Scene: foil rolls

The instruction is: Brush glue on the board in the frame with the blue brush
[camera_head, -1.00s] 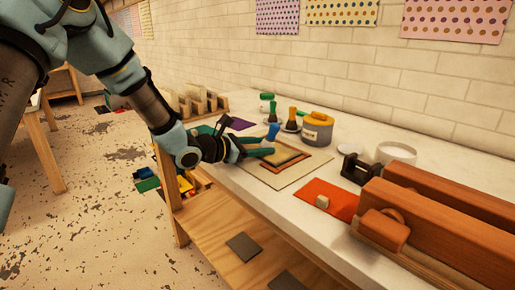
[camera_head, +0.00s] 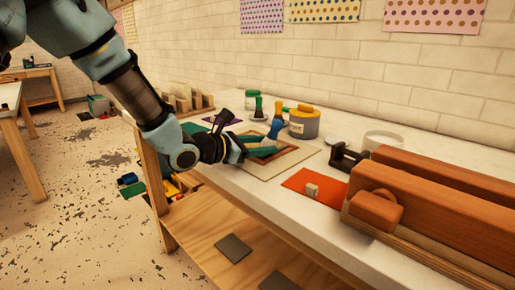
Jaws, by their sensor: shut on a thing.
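The blue brush (camera_head: 275,128) stands roughly upright, its blue handle at the tips of my gripper (camera_head: 268,144). My gripper's green fingers are shut on it. The brush is over the brown frame (camera_head: 300,151), which lies on a pale board (camera_head: 256,171) on the white bench. My gripper and arm cover the left part of the frame and much of the surface inside it. The bristles are hidden or too small to make out, so I cannot tell whether they touch the board. No glue can be made out.
Behind the brush stand a grey pot with an orange lid (camera_head: 304,123) and green-topped brushes (camera_head: 258,104). To the right are an orange sheet (camera_head: 316,190) with a small block, a black tape dispenser (camera_head: 345,160) and large reddish-brown blocks (camera_head: 440,195).

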